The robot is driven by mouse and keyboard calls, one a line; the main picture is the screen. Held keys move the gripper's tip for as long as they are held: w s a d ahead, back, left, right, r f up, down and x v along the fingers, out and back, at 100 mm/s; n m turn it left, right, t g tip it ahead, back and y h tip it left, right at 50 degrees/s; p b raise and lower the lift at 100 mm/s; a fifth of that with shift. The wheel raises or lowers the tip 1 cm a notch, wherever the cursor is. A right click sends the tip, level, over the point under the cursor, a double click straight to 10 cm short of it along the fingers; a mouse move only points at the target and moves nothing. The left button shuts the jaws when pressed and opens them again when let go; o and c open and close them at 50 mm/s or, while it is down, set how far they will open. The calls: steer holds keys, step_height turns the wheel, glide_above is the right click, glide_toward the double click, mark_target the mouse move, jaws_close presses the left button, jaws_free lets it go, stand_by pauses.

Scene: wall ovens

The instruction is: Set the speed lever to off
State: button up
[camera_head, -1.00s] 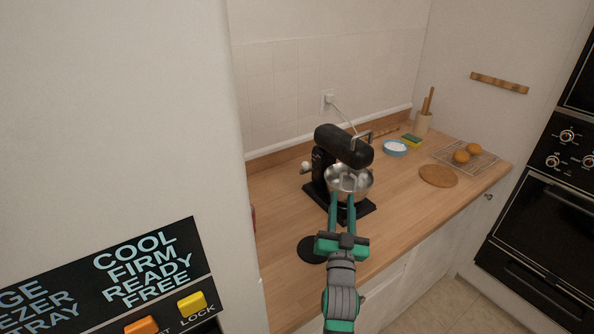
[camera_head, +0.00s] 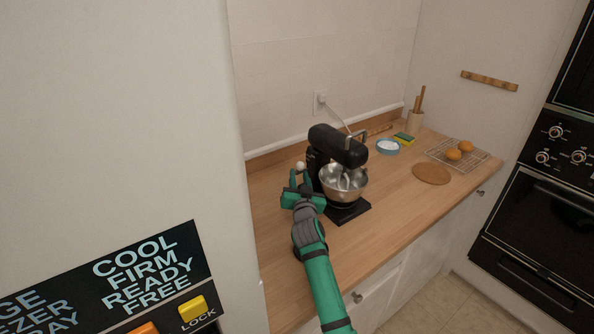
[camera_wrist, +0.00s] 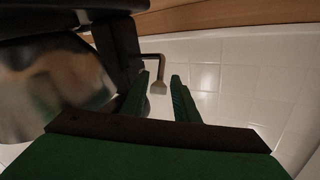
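The black stand mixer (camera_head: 338,146) stands on the wooden counter with a steel bowl (camera_head: 344,183) under its head. Its speed lever has a pale knob (camera_head: 300,166) that sticks out on the mixer's left side. My gripper (camera_head: 299,178) is at that side, right by the knob. In the wrist view the lever's dark bent rod and pale knob (camera_wrist: 158,87) show between the two green fingertips (camera_wrist: 160,88). The fingers are apart, with a gap on both sides of the knob. The lever's setting marks cannot be read.
The bowl fills the left of the wrist view, close to my gripper. A blue bowl (camera_head: 388,147), a sponge (camera_head: 404,139), a round board (camera_head: 431,173) and a rack (camera_head: 470,160) with orange buns lie to the right. A tall white panel (camera_head: 120,110) stands close on the left.

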mark_target(298, 171)
steer(key=shift+w+a, duration=0.2)
steer(key=shift+w, duration=2.15)
